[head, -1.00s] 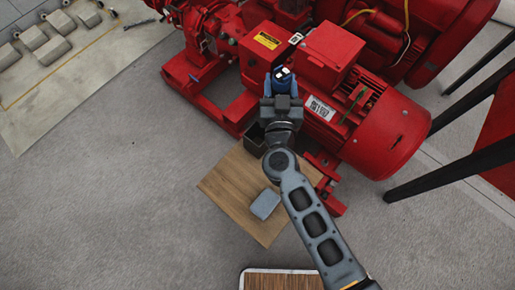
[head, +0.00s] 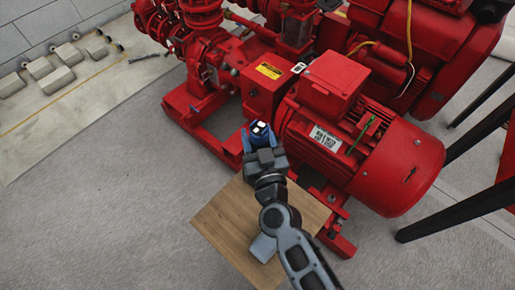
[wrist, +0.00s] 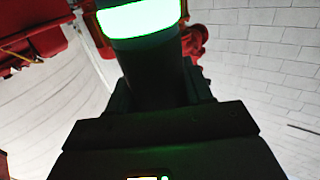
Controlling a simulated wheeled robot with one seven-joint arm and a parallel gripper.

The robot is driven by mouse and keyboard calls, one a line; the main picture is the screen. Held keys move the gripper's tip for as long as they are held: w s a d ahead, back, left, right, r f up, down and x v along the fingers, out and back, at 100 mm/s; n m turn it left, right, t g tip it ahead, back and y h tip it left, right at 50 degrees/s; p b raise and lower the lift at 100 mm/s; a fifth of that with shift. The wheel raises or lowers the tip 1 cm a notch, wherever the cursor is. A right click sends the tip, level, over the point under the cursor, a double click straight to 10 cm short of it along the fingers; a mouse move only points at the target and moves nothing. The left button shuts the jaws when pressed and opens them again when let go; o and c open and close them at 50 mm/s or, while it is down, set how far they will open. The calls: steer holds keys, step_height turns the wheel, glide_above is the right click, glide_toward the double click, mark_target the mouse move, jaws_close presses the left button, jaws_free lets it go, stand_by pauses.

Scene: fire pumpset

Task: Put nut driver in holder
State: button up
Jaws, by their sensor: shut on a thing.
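My gripper (head: 260,136) is shut just beyond the far corner of the wooden board (head: 225,215) in the head view. Between its blue fingers is a small thing with a white and black end, which I take to be the nut driver (head: 258,127); most of it is hidden. In the wrist view, a dark upright shape with a bright green band (wrist: 140,18) fills the middle, and I cannot tell which part is the tool. No holder shows clearly now; the area behind my gripper and wrist is hidden.
A red pumpset stands behind and to the right, its motor (head: 400,165) beside the board. A thin green piece (head: 363,134) lies on the motor. A grey-blue block (head: 264,247) sits on the board, partly behind my arm. Open grey floor (head: 110,215) is at left.

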steer(key=shift+f+b, duration=1.4)
steer(key=shift+f, duration=0.35)
steer(key=shift+f, duration=0.15)
steer(key=o, duration=1.2)
steer(key=shift+c, duration=0.2)
steer(key=shift+s, duration=0.1)
steer(key=v, duration=1.1)
steer(key=shift+s+p, duration=0.35)
steer(key=shift+d, duration=0.15)
